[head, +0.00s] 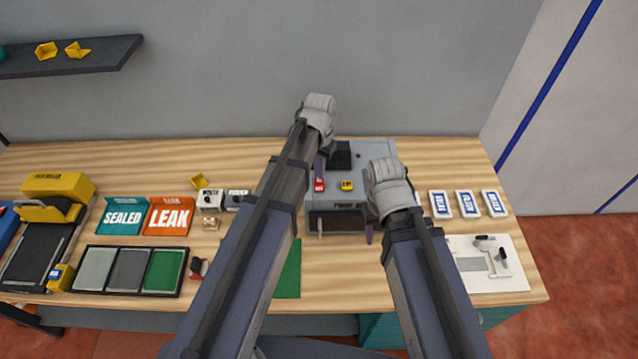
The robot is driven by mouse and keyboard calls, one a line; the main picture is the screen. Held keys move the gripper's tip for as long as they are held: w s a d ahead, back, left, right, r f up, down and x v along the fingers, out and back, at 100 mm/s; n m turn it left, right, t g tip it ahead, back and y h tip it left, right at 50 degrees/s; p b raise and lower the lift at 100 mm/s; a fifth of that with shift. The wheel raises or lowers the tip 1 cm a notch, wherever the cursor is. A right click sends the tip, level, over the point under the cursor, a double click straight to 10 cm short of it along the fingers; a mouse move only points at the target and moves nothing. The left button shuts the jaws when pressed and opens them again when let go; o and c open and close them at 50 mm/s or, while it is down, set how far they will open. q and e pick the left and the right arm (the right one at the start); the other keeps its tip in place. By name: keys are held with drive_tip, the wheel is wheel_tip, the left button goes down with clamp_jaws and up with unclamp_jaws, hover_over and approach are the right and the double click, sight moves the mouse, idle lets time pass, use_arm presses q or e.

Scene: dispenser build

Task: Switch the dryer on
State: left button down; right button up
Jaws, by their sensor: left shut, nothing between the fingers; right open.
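A grey box-shaped machine (345,207), which looks like the dryer, stands at the middle of the bench. My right gripper (369,232) is open at the machine's front right corner. My arms hide the machine's left edge and part of its right side.
Left on the bench (410,290) are teal SEALED (122,216) and orange LEAK (168,216) signs, a tray with coloured pads (129,271) and a yellow-black machine (52,205). Right are several blue-white cards (467,204) and a white plate with levers (490,263). A wall stands behind.

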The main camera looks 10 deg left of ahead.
sight(320, 181)
use_arm(q)
drive_tip(key=shift+f+b, duration=0.7)
drive_tip(key=shift+f, duration=0.1)
drive_tip(key=shift+r, duration=0.1)
wheel_tip(320, 181, up, 7)
drive_tip(key=p, duration=0.7)
idle(0.4)
drive_tip(key=shift+s+d+f, duration=0.1)
drive_tip(key=shift+s+f, duration=0.15)
drive_tip(key=s+d+f+b, duration=0.3)
drive_tip(key=s+f+b, duration=0.2)
drive_tip(key=s, duration=0.3)
drive_tip(key=s+d+f+y+b, duration=0.1)
drive_tip(key=s+d+f+b, duration=0.2)
drive_tip(key=s, duration=0.6)
wheel_tip(320, 181, down, 3)
drive_tip(key=b, duration=0.3)
drive_tip(key=shift+s+r, duration=0.2)
